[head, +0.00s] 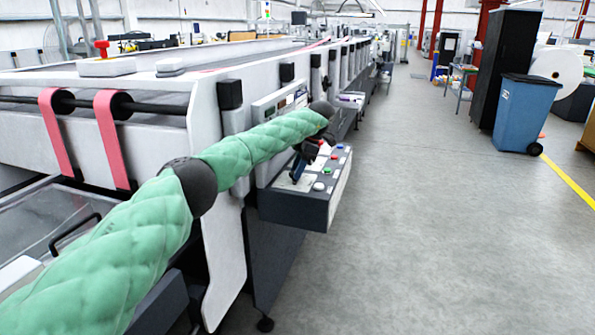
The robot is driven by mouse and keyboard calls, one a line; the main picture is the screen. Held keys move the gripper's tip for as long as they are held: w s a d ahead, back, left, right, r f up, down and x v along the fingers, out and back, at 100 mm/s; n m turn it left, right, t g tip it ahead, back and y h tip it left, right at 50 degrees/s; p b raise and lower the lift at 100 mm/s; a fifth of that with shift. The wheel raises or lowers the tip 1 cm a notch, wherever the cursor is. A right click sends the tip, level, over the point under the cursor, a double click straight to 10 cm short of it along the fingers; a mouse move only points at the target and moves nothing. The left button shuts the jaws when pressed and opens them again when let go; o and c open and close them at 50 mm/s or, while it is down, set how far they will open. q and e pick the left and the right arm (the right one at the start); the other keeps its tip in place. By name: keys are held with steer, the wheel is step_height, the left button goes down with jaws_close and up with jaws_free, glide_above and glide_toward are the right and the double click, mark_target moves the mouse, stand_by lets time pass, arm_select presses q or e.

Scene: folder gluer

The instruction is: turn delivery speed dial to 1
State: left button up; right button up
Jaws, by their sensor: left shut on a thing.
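The grey control box (293,208) juts out from the side of the folder gluer. Its sloped top carries a white button (319,186), a green button (327,170), a red button (334,157) and a blue button (340,146). My left arm reaches in from the left along the machine. My left gripper (296,177) points down at the near left part of the panel, shut on what appears to be the delivery speed dial. The gripper hides the dial, so its setting cannot be read. My right gripper is not in view.
The gluer's long frame with pink belts (112,140) fills the left side. A red knob (102,48) stands on its top. The grey floor right of the control box is clear. A blue bin (526,113) and a tall black cabinet (506,65) stand farther right.

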arm_select(q)
steer(key=shift+w+n+g, duration=0.1)
steer(key=shift+n+g, duration=0.5)
steer(key=shift+n, duration=0.9)
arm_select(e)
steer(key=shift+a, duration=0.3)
arm_select(q)
steer(key=shift+r+h, duration=0.1)
steer(key=shift+h, duration=0.2)
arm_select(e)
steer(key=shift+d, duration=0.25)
arm_select(q)
steer(key=o, duration=0.9)
steer(key=shift+o, duration=0.4)
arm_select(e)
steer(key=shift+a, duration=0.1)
